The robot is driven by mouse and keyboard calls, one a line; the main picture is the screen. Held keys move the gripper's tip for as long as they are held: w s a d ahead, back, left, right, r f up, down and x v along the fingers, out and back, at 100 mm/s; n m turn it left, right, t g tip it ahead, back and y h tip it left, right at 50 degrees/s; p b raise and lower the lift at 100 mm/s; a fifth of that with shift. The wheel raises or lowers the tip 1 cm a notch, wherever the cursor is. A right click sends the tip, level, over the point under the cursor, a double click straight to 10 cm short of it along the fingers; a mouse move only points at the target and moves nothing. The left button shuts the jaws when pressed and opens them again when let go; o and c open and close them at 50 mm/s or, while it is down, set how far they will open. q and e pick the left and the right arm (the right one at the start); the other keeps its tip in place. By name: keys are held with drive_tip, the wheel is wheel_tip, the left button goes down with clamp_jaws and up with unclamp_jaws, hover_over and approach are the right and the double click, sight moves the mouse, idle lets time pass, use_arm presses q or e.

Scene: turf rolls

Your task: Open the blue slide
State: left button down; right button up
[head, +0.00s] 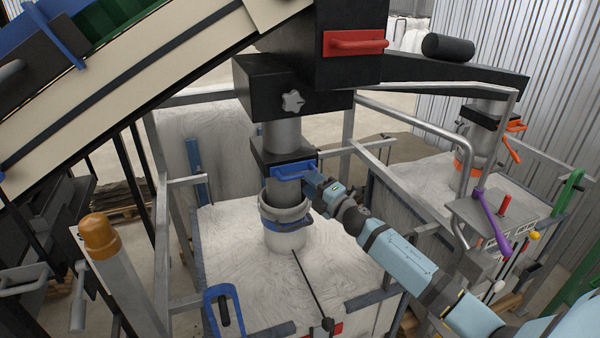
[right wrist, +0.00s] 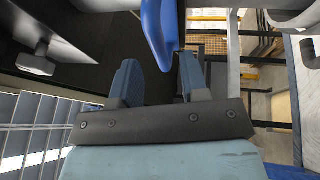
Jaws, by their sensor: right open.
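The blue slide (head: 294,170) is a blue plate with a bar handle on the front of a black housing on the grey filling spout. It sits flush against the housing. My right gripper (head: 312,181) is at the right end of its handle. In the right wrist view the blue handle (right wrist: 158,34) comes down from the top, its end between the two fingertips of my open right gripper (right wrist: 160,70). The fingers stand apart on both sides of it; I cannot tell whether either touches. My left gripper is not in view.
A red handle (head: 355,42) is on the black box above. A grey star knob (head: 293,101) sits on the black housing. Below the slide, a grey ring and blue band (head: 284,222) circle the spout over a white bag (head: 225,240). Metal rails (head: 425,125) stand right.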

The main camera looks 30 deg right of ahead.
sight(300, 175)
drive_tip(key=shift+p+x, duration=0.3)
drive_tip(key=shift+x, duration=1.9)
drive_tip(key=shift+c, duration=0.2)
clamp_jaws()
